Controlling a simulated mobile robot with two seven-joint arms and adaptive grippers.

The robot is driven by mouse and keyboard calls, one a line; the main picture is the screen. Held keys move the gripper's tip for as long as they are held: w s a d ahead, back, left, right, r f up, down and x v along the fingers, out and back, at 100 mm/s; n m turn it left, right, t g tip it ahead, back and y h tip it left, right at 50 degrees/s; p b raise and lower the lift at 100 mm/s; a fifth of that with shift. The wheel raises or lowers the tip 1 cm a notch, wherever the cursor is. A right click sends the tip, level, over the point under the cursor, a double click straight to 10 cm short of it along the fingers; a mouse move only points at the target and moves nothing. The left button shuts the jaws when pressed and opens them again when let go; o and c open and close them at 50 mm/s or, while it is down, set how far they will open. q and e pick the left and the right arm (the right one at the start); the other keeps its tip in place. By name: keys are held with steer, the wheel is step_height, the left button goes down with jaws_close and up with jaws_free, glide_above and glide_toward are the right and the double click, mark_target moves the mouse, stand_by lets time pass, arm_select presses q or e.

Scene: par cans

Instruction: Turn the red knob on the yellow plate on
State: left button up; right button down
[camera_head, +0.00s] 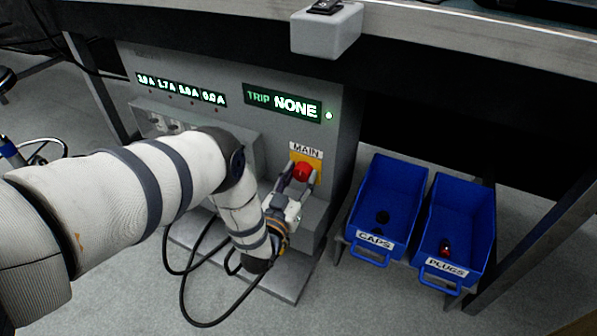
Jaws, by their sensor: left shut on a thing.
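The red knob (303,172) sits on the yellow plate (317,176) under a label reading MAIN, on the front of a grey electrical cabinet (349,120). My left gripper (297,181) comes up from below, with its fingers shut on the red knob. The fingers and my arm hide the lower part of the knob and part of the plate. The display above reads TRIP NONE (284,104), with a lit green light (329,116) at its right. My right gripper does not show.
A four-part current display (181,89) reads mostly nonzero values above sockets (160,122). Black cables hang below my arm. Blue bins marked CAPS (385,200) and PLUGS (462,222) stand to the right. A bench edge (450,32) overhangs the cabinet, with a grey switch box (326,34).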

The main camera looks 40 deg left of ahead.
arm_select(q)
steer(key=m, duration=0.5)
steer(key=shift+d+t+h+p, duration=0.1)
steer(key=shift+t+h+p, duration=0.2)
steer(key=shift+h+p, duration=0.1)
steer(key=shift+f+m, duration=0.1)
steer(key=shift+m, duration=1.5)
steer(key=shift+h, duration=0.3)
steer(key=o, duration=1.2)
steer(key=shift+c, duration=0.2)
steer(key=v, duration=0.7)
steer(key=shift+s, duration=0.25)
steer(key=shift+f, duration=0.1)
